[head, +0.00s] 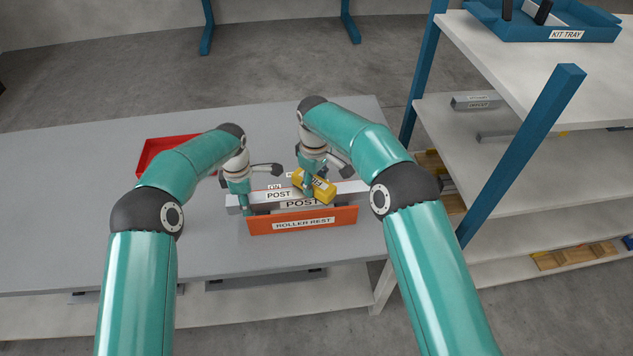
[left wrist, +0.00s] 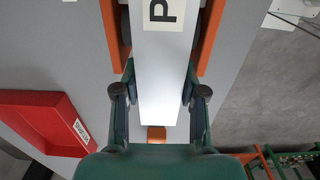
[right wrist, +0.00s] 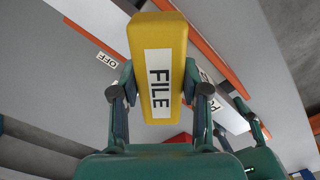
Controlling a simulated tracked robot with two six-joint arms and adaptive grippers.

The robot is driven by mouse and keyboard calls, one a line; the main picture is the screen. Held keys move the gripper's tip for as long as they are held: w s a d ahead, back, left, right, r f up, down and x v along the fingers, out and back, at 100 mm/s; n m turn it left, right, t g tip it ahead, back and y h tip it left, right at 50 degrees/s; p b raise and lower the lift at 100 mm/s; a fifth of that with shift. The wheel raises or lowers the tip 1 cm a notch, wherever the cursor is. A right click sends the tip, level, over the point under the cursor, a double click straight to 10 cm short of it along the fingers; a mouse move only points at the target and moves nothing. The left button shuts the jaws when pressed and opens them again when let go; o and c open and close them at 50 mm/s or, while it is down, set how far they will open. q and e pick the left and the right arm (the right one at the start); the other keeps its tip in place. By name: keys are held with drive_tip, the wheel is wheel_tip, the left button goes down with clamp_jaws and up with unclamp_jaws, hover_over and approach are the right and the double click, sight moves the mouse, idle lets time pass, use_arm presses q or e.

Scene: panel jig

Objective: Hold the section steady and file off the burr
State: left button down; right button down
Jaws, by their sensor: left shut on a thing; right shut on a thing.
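The grey section (head: 350,187), labelled POST, lies lengthwise in the orange roller rest (head: 258,228) on the bench. My left gripper (head: 244,208) is shut on the section near its left end. In the left wrist view the section (left wrist: 163,75) runs between both fingers. My right gripper (head: 309,190) is shut on the yellow file (head: 322,190), which is tilted at the section, right of its middle. I cannot tell whether the file touches it. The file (right wrist: 158,30) fills the space between the fingers in the right wrist view. I cannot make out the burr.
A red tray (head: 148,151) stands on the bench (head: 60,220) behind and left of my left gripper. A shelf rack with blue posts (head: 525,150) stands close on the right, with a blue kit tray (head: 490,22) on top. The bench's left side is clear.

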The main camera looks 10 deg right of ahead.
use_arm(q)
drive_tip(key=shift+s+f, duration=0.25)
drive_tip(key=shift+f, duration=0.1)
use_arm(e)
drive_tip(key=shift+r, duration=4.45)
use_arm(q)
drive_tip(key=c, duration=0.9)
unclamp_jaws()
drive_tip(key=shift+c, duration=0.2)
drive_tip(key=o, duration=0.4)
drive_tip(key=shift+w, duration=0.25)
drive_tip(key=shift+c, duration=0.2)
use_arm(e)
drive_tip(key=shift+w+f, duration=0.1)
drive_tip(key=shift+w, duration=0.1)
use_arm(q)
drive_tip(key=shift+r, duration=0.2)
use_arm(e)
drive_tip(key=shift+s, duration=0.1)
